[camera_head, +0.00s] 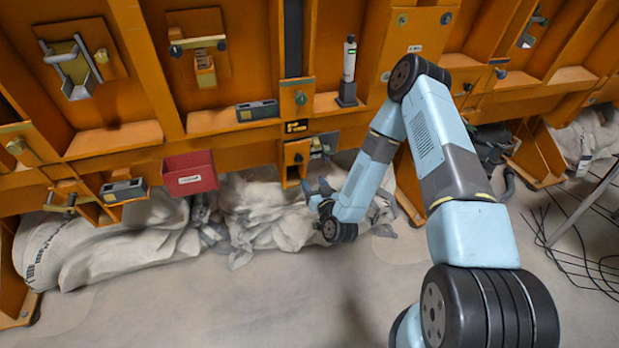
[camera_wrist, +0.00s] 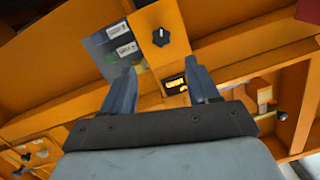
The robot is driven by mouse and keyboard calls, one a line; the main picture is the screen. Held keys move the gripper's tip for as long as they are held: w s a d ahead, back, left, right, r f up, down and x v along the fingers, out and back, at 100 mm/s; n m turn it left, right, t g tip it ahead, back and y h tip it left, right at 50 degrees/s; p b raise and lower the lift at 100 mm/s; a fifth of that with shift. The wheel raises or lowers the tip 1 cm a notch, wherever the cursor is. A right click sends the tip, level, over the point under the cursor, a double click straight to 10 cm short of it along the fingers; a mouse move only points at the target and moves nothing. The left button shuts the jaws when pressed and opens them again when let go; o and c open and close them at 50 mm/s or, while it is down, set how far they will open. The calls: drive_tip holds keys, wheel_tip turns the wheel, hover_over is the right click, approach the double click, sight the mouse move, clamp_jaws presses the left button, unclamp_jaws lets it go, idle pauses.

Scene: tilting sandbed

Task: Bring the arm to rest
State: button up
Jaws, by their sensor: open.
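My arm (camera_head: 450,150) rises from the lower right, bends at a high joint near the orange frame, and reaches down to a low wrist joint. My gripper (camera_wrist: 163,82) shows in the wrist view with its two dark fingers apart and nothing between them. The fingers point toward an orange block with a black knob (camera_wrist: 161,37) and a small dark display (camera_wrist: 175,85). In the head view my gripper is small and partly hidden near the wrist, in front of the white sacks (camera_head: 265,212).
The orange frame (camera_head: 225,130) fills the back. It carries a red bin (camera_head: 190,174), a grey box (camera_head: 257,110), another grey box (camera_head: 124,190) and an upright white cylinder (camera_head: 349,60). Black cables (camera_head: 575,245) lie at right. The front floor (camera_head: 230,300) is clear.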

drive_tip(key=shift+s+d, duration=0.15)
drive_tip(key=shift+s, duration=0.25)
drive_tip(key=shift+w+r, duration=0.1)
